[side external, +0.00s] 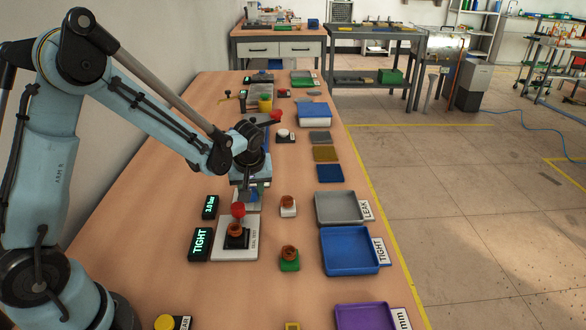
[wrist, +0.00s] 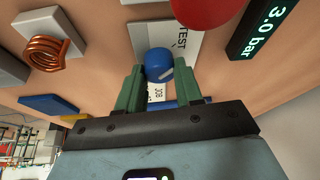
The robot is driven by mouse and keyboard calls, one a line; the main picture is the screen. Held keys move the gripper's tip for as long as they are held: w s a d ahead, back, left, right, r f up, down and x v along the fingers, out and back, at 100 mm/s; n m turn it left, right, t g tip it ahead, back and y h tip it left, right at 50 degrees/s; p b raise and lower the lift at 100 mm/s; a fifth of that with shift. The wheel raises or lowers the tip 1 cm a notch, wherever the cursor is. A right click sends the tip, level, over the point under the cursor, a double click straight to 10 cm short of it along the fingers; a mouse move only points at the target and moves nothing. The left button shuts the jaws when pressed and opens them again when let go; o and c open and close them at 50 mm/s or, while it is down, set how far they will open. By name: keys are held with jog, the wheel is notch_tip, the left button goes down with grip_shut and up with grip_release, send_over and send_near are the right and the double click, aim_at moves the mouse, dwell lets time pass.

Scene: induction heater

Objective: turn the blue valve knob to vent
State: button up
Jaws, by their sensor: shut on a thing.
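In the wrist view the blue valve knob (wrist: 158,65) sits between the two green fingers of my gripper (wrist: 158,85), which is shut on it. A white label plate (wrist: 188,50) lies behind it. In the side view my gripper (side external: 247,194) reaches down just behind the red knob (side external: 238,209) of the test fixture; the blue knob is hard to make out there. A copper coil (side external: 236,229) sits on the black seat of the white leak-test plate (side external: 250,247). The display reading TIGHT (side external: 199,243) and the 3.0 bar display (side external: 210,207) stand to the left.
A copper coil on a white block (side external: 288,206) and one on a green block (side external: 289,259) stand to the right. The grey LEAK tray (side external: 339,208), blue TIGHT tray (side external: 350,251) and purple tray (side external: 364,317) line the right table edge. The wall is on the left.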

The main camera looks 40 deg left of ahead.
jog(key=m, duration=0.2)
jog(key=m+t+h, duration=0.1)
jog(key=m, duration=0.1)
jog(key=shift+s+a+m, duration=0.15)
jog(key=shift+a+m, duration=0.05)
jog(key=shift+m, duration=0.1)
jog(key=m+t+h, duration=0.1)
jog(key=m+h, duration=0.1)
jog(key=m, duration=0.2)
jog(key=shift+a+m, duration=0.1)
jog(key=shift+m, duration=0.2)
jog(key=m+h, duration=0.1)
jog(key=m, duration=0.3)
jog(key=shift+a+h, duration=0.1)
jog(key=shift+h, duration=0.3)
jog(key=shift+m+g+h, duration=0.4)
jog(key=shift+m+h, duration=0.2)
jog(key=shift+m, duration=1.6)
jog(key=o, duration=1)
